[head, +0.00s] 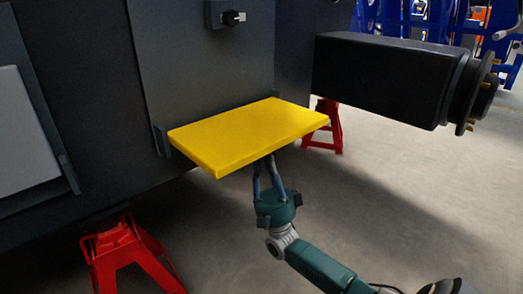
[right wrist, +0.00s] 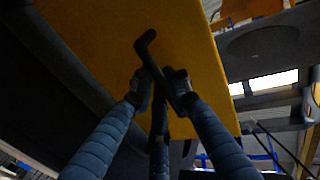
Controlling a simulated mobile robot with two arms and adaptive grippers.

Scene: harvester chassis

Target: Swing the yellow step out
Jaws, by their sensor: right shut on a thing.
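The yellow step (head: 250,133) is a flat plate that stands out about level from the dark chassis wall, with its back edge at the wall between small brackets. My right gripper (head: 268,168) comes up from below and its fingertips are partly hidden under the step's front edge. In the right wrist view the step's underside (right wrist: 105,35) fills the upper middle. A dark bent handle (right wrist: 147,46) hangs there, and my right gripper's fingers (right wrist: 160,88) are closed around it. My left gripper is not in view.
A black axle beam with a hub (head: 385,80) juts out at the right. Red stands (head: 125,250) are under the chassis at the lower left and behind the step. A black knob (head: 232,17) is on the panel above. The floor at the right is clear.

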